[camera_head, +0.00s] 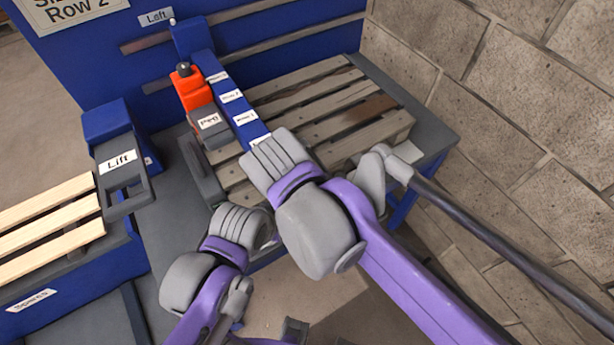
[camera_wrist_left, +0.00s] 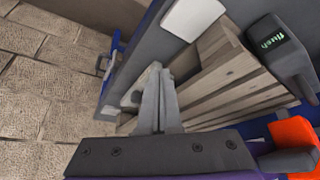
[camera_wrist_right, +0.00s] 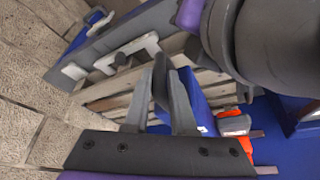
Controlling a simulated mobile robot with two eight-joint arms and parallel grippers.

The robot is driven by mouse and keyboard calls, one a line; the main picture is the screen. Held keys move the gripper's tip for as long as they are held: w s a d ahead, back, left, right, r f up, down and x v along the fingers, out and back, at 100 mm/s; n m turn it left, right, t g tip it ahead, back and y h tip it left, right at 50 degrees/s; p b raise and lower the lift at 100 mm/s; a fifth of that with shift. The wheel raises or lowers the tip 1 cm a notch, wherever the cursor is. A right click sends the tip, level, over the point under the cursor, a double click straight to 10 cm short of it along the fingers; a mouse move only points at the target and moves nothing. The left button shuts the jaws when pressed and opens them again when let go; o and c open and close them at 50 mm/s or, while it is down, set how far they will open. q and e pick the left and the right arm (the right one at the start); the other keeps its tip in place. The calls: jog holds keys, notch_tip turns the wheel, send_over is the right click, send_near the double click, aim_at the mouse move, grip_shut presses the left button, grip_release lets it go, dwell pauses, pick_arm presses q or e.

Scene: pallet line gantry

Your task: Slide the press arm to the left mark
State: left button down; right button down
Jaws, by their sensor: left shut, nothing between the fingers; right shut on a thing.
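The press arm (camera_head: 234,103) is a long blue beam with several white labels, reaching out from the rear blue panel over the wooden pallet (camera_head: 335,105). Its rear end (camera_head: 190,36) stands just right of and below the "Left" label (camera_head: 157,17). An orange-red block (camera_head: 192,90) sits along its left side. My right gripper (camera_head: 262,150) is shut on the front end of the press arm, and the blue beam also shows beyond its fingers in the right wrist view (camera_wrist_right: 190,95). My left gripper (camera_head: 250,222) is shut and empty, in front of the pallet; its fingertips (camera_wrist_left: 158,75) show together.
Dark horizontal rails (camera_head: 240,58) run along the blue panel. A grey "Lift" handle (camera_head: 120,170) and a lighter pallet (camera_head: 45,225) are at the left. A dark bar (camera_head: 500,245) crosses at the right, near the stone wall (camera_head: 490,90). A block marked "flush" (camera_wrist_left: 272,40) shows in the left wrist view.

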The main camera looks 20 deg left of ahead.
jog(key=shift+s+a, duration=0.1)
jog(key=shift+s, duration=0.05)
jog(key=c, duration=0.8)
grip_release()
jog(key=v, duration=1.1)
jog(key=shift+f, duration=0.1)
